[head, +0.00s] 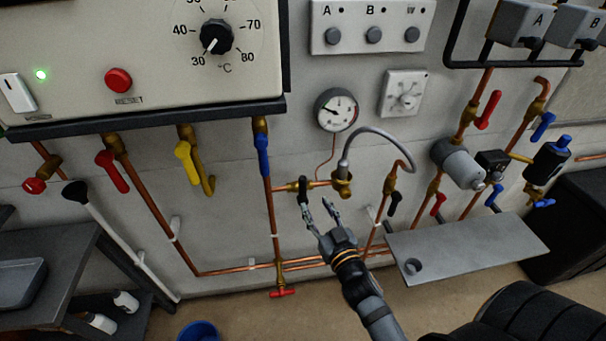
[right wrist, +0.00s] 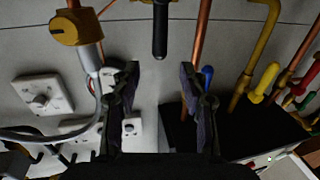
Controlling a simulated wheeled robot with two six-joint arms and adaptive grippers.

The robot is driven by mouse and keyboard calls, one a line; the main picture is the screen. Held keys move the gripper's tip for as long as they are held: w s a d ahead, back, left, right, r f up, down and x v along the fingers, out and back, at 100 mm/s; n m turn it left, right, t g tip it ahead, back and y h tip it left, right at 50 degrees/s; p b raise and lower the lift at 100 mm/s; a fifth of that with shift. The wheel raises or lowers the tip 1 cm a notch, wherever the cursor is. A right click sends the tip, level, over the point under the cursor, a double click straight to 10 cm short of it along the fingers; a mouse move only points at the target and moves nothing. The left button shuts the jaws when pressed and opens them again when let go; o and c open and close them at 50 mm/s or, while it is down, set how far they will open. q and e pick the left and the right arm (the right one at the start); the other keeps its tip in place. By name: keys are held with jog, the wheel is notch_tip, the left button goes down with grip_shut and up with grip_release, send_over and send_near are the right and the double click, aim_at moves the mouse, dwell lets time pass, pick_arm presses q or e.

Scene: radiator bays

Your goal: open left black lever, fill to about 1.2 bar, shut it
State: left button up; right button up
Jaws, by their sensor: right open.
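The left black lever (head: 303,190) sits on a short horizontal copper pipe left of the brass fitting with the grey hose (head: 385,137). Its handle is upright, across the pipe. My right gripper (head: 318,208) is open just below and right of it. In the right wrist view the black lever (right wrist: 160,30) shows ahead, between the lines of the open fingers (right wrist: 160,72), and nothing is between the pads. A second black lever (head: 394,203) hangs on the pipe to the right. The round pressure gauge (head: 336,110) is above; its figures are too small to read. My left gripper is out of view.
A blue lever (head: 263,155) is left of the black one, with yellow (head: 184,151) and red (head: 112,170) levers further left. A grey shelf (head: 465,250) juts out at right. A red tap (head: 283,292) is low down. The hose arches above my right gripper.

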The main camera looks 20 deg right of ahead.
aim_at(304, 184)
jog(key=w+p, duration=0.1)
jog(key=w, duration=0.3)
jog(key=w+p, duration=0.2)
jog(key=w, duration=0.3)
jog(key=shift+w+d+r, duration=0.2)
jog(key=shift+w, duration=0.65)
grip_shut()
jog(key=shift+f, duration=0.1)
